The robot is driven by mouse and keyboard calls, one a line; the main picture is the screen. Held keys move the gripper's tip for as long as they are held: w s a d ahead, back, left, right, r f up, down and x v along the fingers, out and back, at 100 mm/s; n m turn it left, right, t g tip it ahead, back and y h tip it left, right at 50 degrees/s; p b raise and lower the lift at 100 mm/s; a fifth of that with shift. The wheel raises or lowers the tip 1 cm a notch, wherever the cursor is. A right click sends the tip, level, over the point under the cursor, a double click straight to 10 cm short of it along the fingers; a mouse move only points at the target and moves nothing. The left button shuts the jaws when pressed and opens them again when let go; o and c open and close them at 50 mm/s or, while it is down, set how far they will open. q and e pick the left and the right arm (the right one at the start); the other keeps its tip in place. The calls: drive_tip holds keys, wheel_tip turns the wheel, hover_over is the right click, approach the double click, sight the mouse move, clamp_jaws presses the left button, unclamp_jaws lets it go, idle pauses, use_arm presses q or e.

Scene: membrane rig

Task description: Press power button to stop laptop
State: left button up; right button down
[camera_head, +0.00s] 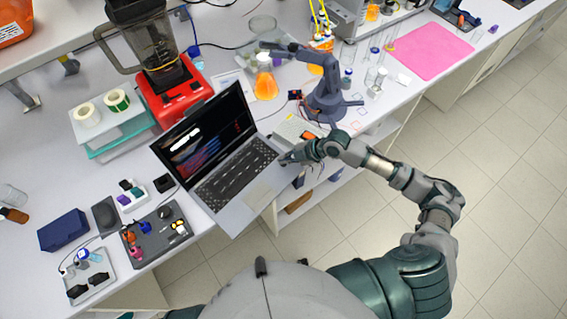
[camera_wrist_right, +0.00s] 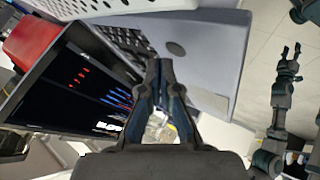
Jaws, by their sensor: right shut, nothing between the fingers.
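The open laptop (camera_head: 235,205) sits angled at the bench's front edge, with its lit dark screen (camera_head: 205,135) upright and its keyboard (camera_head: 237,175) uncovered. My right gripper (camera_head: 284,160) is shut and empty at the laptop's right edge. In the right wrist view, the closed fingertips (camera_wrist_right: 160,66) appear over the laptop deck (camera_wrist_right: 215,60), close to a dark oval spot (camera_wrist_right: 175,48). I cannot tell whether that spot is the power button or whether the tips touch the deck. My left gripper (camera_wrist_right: 290,62) shows only in the right wrist view, open and away from the laptop.
A red-based blender (camera_head: 180,92) stands behind the laptop. A small dark robot arm (camera_head: 325,100) and an orange-filled flask (camera_head: 265,85) stand at the back right. A grey tray (camera_head: 160,250) with small items lies left of the laptop. Floor is open in front.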

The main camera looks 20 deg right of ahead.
idle(0.3)
drive_tip(key=shift+f, duration=0.35)
drive_tip(key=shift+s+f+b, duration=0.15)
drive_tip(key=shift+f+b, duration=0.15)
drive_tip(key=shift+f, duration=0.2)
idle(0.8)
drive_tip(key=shift+r+p, duration=0.65)
drive_tip(key=shift+r, duration=0.25)
wheel_tip(320, 180, up, 5)
drive_tip(key=p, duration=0.4)
